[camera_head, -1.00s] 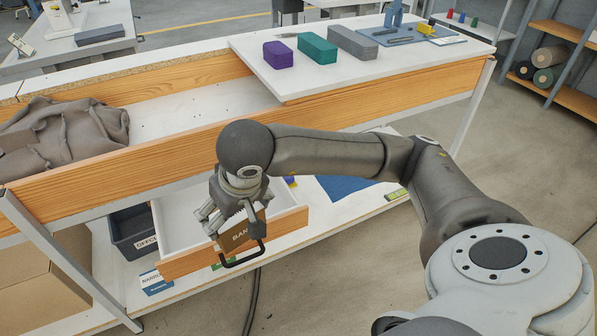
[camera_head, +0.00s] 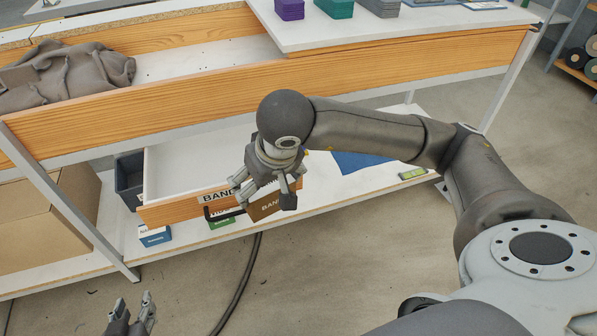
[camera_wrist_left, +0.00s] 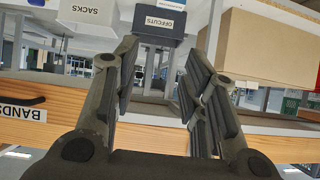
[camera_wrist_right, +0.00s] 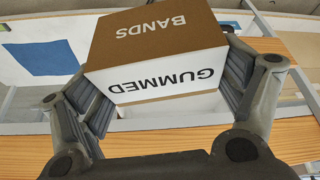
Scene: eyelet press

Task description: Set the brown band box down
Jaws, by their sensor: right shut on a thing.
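The brown band box (camera_head: 264,208) is held by my right gripper (camera_head: 268,190), beside the right end of the open drawer's front in the head view. In the right wrist view the box (camera_wrist_right: 158,38) sits between both fingers (camera_wrist_right: 165,95), with a brown face reading BANDS and a white face reading GUMMED. Nothing visible supports it from below. My left gripper (camera_head: 132,318) is low at the left of the head view. In the left wrist view its fingers (camera_wrist_left: 160,75) are apart and empty.
The drawer (camera_head: 165,212) labelled BANDS stands open with a black handle and a bare white inside. Below is a white shelf (camera_head: 185,236) with small blue and green boxes. A dark bin (camera_head: 130,180) and cardboard box (camera_head: 40,225) stand left. A cable (camera_head: 240,290) lies on the floor.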

